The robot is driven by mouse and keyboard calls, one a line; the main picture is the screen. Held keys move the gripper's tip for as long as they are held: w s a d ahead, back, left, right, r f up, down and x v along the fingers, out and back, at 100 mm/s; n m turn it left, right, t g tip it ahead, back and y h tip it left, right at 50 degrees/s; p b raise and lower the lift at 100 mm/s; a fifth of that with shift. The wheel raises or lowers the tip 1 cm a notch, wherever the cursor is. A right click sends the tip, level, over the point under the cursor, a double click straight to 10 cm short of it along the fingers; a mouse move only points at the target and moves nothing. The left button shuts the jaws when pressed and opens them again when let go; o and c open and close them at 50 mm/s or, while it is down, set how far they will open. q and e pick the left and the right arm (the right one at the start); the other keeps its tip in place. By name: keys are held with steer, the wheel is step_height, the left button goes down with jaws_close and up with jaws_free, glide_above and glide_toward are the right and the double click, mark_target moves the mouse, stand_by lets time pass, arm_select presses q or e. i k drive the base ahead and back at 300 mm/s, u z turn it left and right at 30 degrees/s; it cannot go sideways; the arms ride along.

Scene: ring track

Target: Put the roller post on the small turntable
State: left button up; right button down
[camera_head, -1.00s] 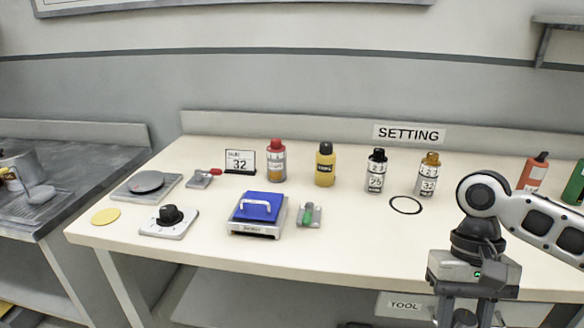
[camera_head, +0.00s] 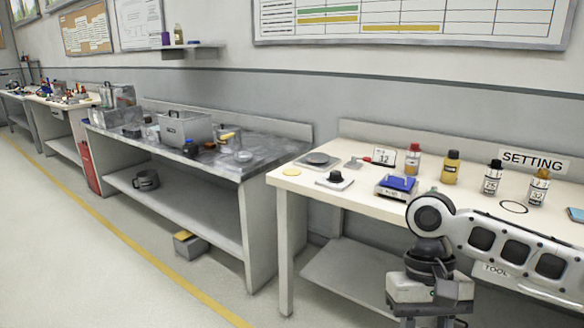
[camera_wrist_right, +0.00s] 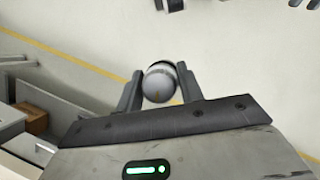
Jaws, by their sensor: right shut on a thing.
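My right gripper (camera_wrist_right: 160,90) is shut on the roller post (camera_wrist_right: 158,80), a pale grey rounded cylinder seen nearly end-on between the fingers in the right wrist view. In the head view my right gripper's body shows low in front of the white table; its fingers and the post are cut off by the bottom edge. A grey disc on a flat square base (camera_head: 317,160), which looks like the small turntable, sits empty at the left end of the white table. My left gripper is not in view.
A grey bench (camera_head: 262,168) with a bin (camera_head: 184,128) stands to the left. The floor in front is clear.

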mark_target(318, 156)
steer(key=u, duration=0.75)
steer(key=i, duration=1.75)
steer(key=z, duration=0.5)
